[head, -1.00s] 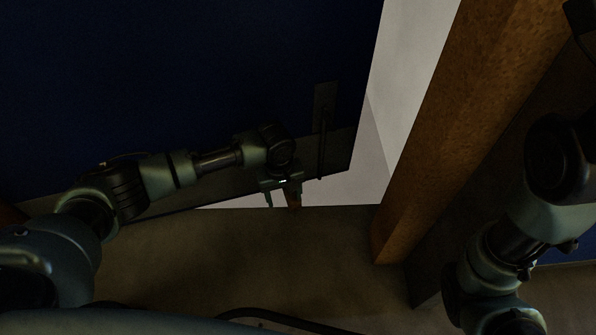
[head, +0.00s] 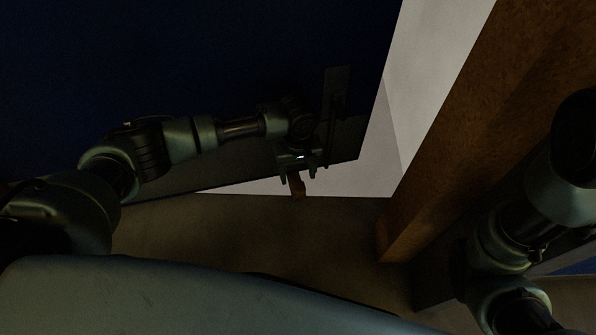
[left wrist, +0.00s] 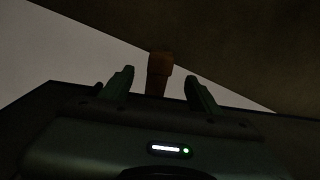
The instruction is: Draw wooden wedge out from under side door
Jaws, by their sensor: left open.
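The side door (head: 190,70) is dark blue with a dark plate along its bottom edge and fills the upper left of the head view. The wooden wedge (head: 298,188) is a small brown-orange piece at the door's bottom edge. In the left wrist view the wedge (left wrist: 159,72) stands between the lines of the two fingers. My left gripper (head: 298,177) is open and empty, pointing down at the wedge with a finger on either side. I cannot tell whether a finger touches it. The wedge's upper end is partly hidden by the gripper in the head view. My right gripper is out of view.
A door handle (head: 335,105) sits close to the right of my left gripper. A brown wooden frame post (head: 440,130) stands to the right, with a pale gap between it and the door. Brown floor (head: 220,230) lies open in front of the door.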

